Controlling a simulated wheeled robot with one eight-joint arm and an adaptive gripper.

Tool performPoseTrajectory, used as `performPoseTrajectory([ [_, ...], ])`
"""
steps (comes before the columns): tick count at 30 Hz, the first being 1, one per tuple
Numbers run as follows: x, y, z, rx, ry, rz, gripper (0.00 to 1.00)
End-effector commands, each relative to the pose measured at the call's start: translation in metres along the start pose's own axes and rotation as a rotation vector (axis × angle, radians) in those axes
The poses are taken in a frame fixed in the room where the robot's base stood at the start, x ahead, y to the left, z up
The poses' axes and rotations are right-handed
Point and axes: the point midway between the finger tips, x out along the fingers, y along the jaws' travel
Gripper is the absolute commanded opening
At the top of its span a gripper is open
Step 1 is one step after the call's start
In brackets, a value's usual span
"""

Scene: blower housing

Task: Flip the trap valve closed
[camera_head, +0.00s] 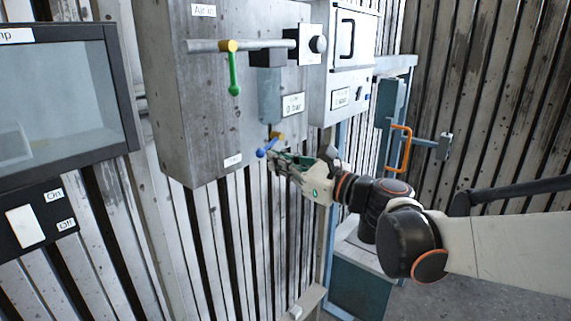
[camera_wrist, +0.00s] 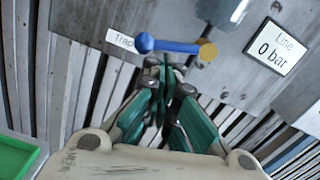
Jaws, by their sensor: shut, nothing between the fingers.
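The trap valve has a blue lever (camera_wrist: 172,46) and a gold hub (camera_wrist: 208,51). In the wrist view the lever runs roughly level, leftward from the hub, its round knob over the edge of the "Trap" label (camera_wrist: 120,40). In the head view the blue lever (camera_head: 262,152) shows small at the cabinet's lower edge, left of the hub (camera_head: 277,136). My gripper (camera_wrist: 166,74) is shut and empty, its fingertips just below the lever. I cannot tell whether they touch it. In the head view my gripper (camera_head: 276,164) partly overlaps the valve area.
A grey metal cabinet (camera_head: 175,90) carries the valve. Above is an "Air in" pipe with a green lever (camera_head: 234,75) hanging down. The line display (camera_wrist: 276,47) reads 0 bar. An orange handle (camera_head: 401,150) stands right. Corrugated wall lies behind and below.

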Motion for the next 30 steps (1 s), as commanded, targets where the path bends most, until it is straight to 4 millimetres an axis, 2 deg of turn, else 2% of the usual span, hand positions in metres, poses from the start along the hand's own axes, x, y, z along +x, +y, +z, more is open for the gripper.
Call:
performPoseTrajectory([
  [6,0.0,0.005,0.007,0.128,-0.001,-0.005,0.0],
  [30,0.001,0.007,0.012,0.12,0.0,-0.006,0.0],
])
